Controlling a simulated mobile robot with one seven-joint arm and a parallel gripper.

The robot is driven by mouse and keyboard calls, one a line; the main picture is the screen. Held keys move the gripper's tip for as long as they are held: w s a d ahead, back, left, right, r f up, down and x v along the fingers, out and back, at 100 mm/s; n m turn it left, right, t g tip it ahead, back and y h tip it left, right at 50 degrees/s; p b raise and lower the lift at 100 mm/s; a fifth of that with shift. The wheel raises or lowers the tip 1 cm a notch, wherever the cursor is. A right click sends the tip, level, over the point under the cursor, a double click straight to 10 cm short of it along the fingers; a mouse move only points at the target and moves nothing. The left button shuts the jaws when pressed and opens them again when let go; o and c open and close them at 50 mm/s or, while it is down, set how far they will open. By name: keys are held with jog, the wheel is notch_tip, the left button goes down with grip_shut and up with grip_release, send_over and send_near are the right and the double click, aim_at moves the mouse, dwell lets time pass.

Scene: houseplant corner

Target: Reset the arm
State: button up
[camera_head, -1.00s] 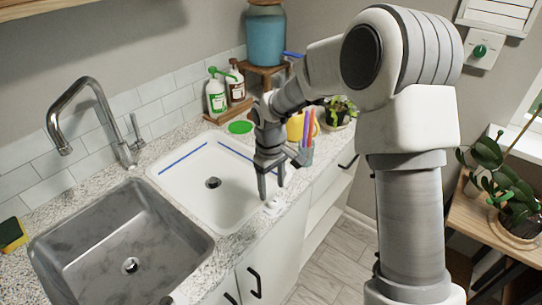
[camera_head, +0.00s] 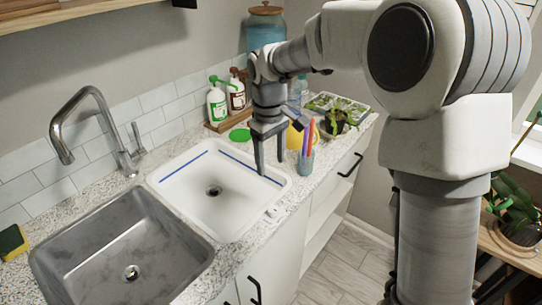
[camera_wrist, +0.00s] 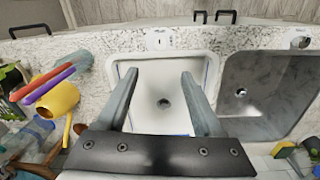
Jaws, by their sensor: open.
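My gripper (camera_head: 270,158) is open and empty. In the head view it points down over the back right part of the white basin (camera_head: 176,190), which has a blue line along its rim. In the wrist view my gripper's two fingers (camera_wrist: 158,82) stand apart, with the white basin (camera_wrist: 150,62) and its drain between them. Nothing is between the fingers. My arm reaches in from the right and hides part of the back of the counter.
A steel sink (camera_head: 120,245) and a faucet (camera_head: 92,115) are at left. Bottles (camera_head: 217,103), a green disc (camera_head: 240,135), a yellow pot (camera_head: 294,137), a cup with pens (camera_head: 305,160) and a plant (camera_head: 338,120) stand close to my gripper. Open floor lies right of the cabinets.

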jog(key=s+d+r+m+t, duration=0.1)
jog(key=s+d+r+m, duration=0.2)
jog(key=s, duration=0.5)
jog(key=s+d+r+m+t, duration=0.2)
jog(key=s+d+r+m, duration=0.1)
jog(key=s+d, duration=0.3)
jog(key=s+d+r+m+t, duration=0.2)
jog(key=s+d, duration=0.3)
jog(key=s, duration=0.5)
jog(key=shift+d+r+m, duration=0.2)
jog(key=shift+r+m, duration=0.2)
jog(key=shift+r, duration=0.1)
